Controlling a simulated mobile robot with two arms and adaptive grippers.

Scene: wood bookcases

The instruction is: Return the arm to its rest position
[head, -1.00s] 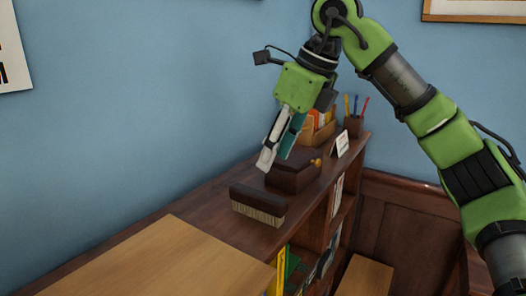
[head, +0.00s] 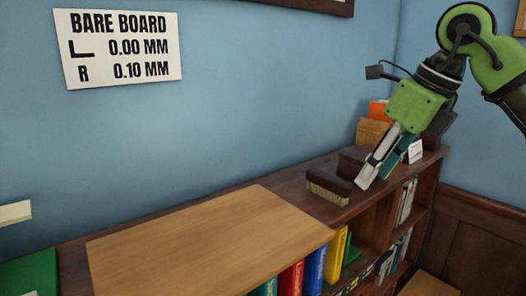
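My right gripper (head: 377,182) hangs from the green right arm (head: 468,35) at the upper right, pointing down and left. Its light grey finger and teal finger look a little apart, with nothing seen between them. The fingertips show over the bookcase top, just right of a dark brush (head: 329,187) with pale bristles and in front of a dark wooden box (head: 352,163). I cannot tell how high the tips are above it. My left gripper is not in view.
A light wooden board (head: 205,240) covers the near part of the bookcase top (head: 290,186). Coloured books (head: 315,268) stand below. Behind the gripper are an orange-topped holder (head: 373,132) and a small white card (head: 415,152). A wall sign (head: 118,48) reads "BARE BOARD".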

